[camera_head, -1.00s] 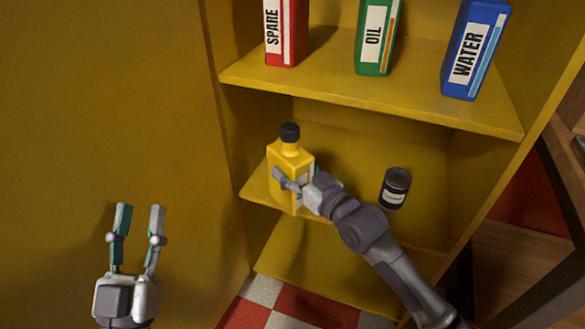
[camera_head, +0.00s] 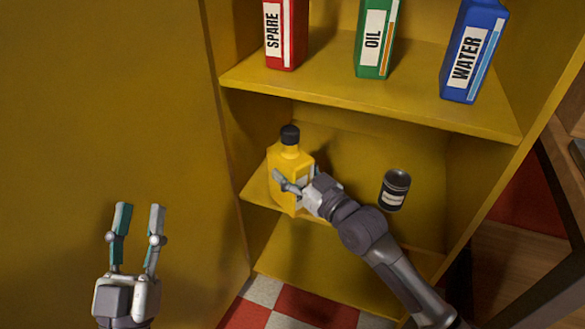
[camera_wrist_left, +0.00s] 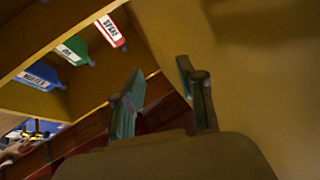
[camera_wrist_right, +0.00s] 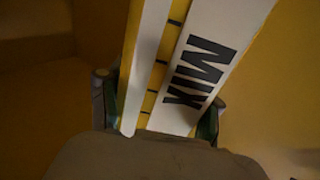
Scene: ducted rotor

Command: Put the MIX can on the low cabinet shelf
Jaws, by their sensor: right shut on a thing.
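The MIX can is a yellow bottle-shaped can (camera_head: 285,163) with a black cap, upright at the left end of the low cabinet shelf (camera_head: 256,189). Its MIX label (camera_wrist_right: 197,70) fills the right wrist view. My right gripper (camera_head: 288,184) is shut on the can, with a finger on each side of it. Whether the can's base touches the shelf is hard to tell. My left gripper (camera_head: 138,206) is open and empty in front of the yellow panel at the left; its fingers also show in the left wrist view (camera_wrist_left: 165,95).
A small dark tin (camera_head: 395,190) stands on the same shelf to the right of my right gripper. On the shelf above stand a red SPARE can (camera_head: 286,35), a green OIL can (camera_head: 376,38) and a blue WATER can (camera_head: 474,50). The cabinet's side walls bound the shelf.

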